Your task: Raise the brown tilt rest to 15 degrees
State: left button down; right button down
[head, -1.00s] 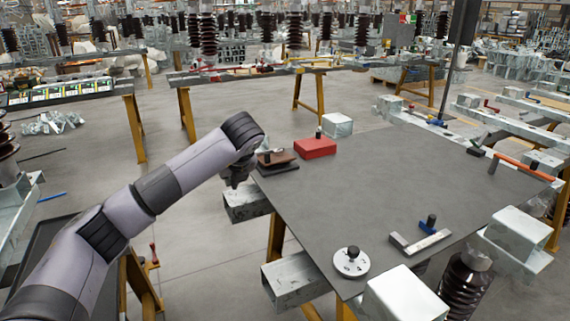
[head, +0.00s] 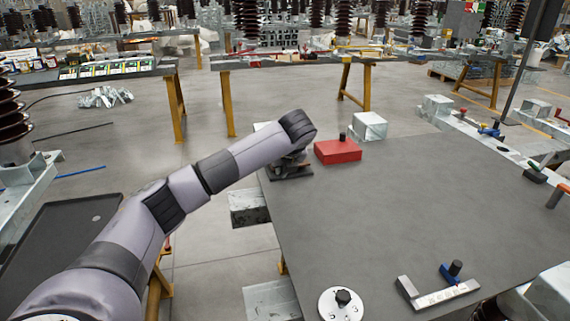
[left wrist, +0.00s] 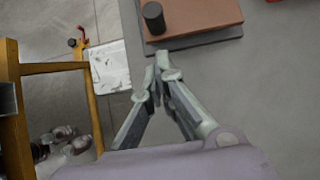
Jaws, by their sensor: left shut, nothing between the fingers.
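The brown tilt rest (left wrist: 205,18) lies at the table's far left edge in the left wrist view, a brown plate on a dark base (left wrist: 206,40) with a black knob (left wrist: 154,17) at its left end. The plate looks flat or nearly so, but I cannot read its angle. My left gripper (left wrist: 160,68) is shut and empty, its tips just short of the rest's near edge and below the knob in the picture. In the head view my left wrist hides most of the rest; part of its dark base (head: 292,174) shows. My right gripper is not in view.
A red block with a black knob (head: 338,151) stands right of the rest. A white round dial (head: 341,304) and a metal square with a blue clamp (head: 437,293) lie at the table's near side. The middle of the dark tabletop (head: 400,210) is clear.

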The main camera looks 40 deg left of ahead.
pick_arm(q)
jog(key=x, duration=0.4)
jog(key=shift+f, duration=0.15)
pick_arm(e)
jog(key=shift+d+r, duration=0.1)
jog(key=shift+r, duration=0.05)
pick_arm(q)
jog(key=shift+a, duration=0.1)
